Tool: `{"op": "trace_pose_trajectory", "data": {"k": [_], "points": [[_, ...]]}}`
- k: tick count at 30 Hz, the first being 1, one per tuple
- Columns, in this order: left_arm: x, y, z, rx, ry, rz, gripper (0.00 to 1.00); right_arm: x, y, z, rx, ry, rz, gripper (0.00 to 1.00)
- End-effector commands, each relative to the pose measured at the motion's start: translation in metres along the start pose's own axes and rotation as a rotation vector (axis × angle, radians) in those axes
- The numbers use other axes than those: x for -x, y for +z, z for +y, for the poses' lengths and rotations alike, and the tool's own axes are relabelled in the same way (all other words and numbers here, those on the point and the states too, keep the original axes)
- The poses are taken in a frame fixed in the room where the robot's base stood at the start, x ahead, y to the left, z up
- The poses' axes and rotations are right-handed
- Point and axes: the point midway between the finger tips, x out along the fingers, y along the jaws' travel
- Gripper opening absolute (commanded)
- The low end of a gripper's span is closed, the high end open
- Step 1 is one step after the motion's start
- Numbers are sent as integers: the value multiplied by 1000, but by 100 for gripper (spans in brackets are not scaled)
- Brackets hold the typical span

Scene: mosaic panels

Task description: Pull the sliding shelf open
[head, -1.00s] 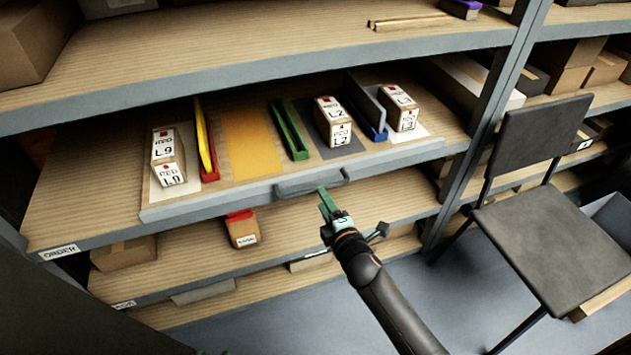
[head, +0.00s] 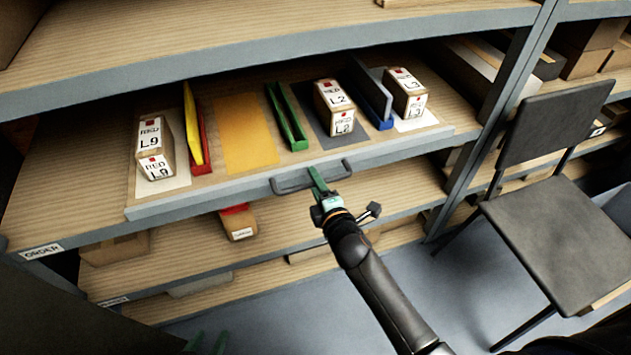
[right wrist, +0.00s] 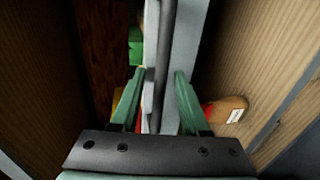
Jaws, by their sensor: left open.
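The sliding shelf (head: 190,204) is a board with a grey front edge and a dark grey bar handle (head: 290,188) at its middle. My right gripper (head: 318,178) is at the handle from the front. In the right wrist view its two green fingers (right wrist: 160,76) stand apart, one on each side of the handle bar (right wrist: 166,45). A gap shows between fingers and bar. My left gripper (head: 207,339) is open and empty at the bottom edge, low over the floor, far from the shelf.
The shelf carries labelled boxes L9 (head: 154,140), L2 (head: 336,105) and another (head: 406,90), with yellow, green (head: 288,118) and blue dividers. A fixed shelf lies above and others below. A black chair (head: 560,230) stands at the right. Floor in front is clear.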

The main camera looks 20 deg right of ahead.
Motion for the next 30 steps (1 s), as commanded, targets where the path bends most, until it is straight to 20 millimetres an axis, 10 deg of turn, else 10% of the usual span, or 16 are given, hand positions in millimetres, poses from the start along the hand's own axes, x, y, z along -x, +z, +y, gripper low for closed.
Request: {"op": "trace_pose_trajectory", "data": {"k": [11, 30], "points": [[0, 1, 0, 0, -1, -2, 50, 0, 0, 0, -1, 0, 0, 1], [0, 1, 0, 0, 0, -3, 50, 0, 0, 0, 0, 1, 0, 0]]}}
